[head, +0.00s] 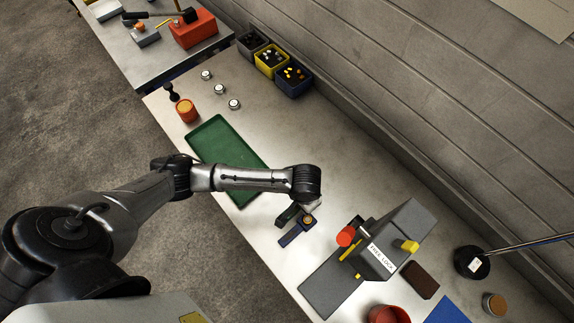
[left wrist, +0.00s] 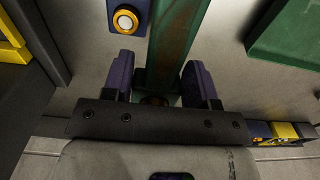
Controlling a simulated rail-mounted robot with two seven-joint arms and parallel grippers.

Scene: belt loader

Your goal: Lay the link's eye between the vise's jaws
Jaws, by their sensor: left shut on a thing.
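My left gripper (head: 304,207) is shut on a dark green bar, which I take to be the link (head: 287,215). In the left wrist view the link (left wrist: 174,45) runs between the two fingers (left wrist: 160,85) and out of the top edge. Its eye cannot be made out. The link is over the bench, left of the vise. My right gripper is not in view.
A blue bar with an orange ring (head: 290,236) lies close beside the link. A green tray (head: 212,140) is up and left. A red bowl (head: 388,315), brown block (head: 420,280) and black pot (head: 471,263) stand near the vise. Small bins (head: 293,88) line the wall.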

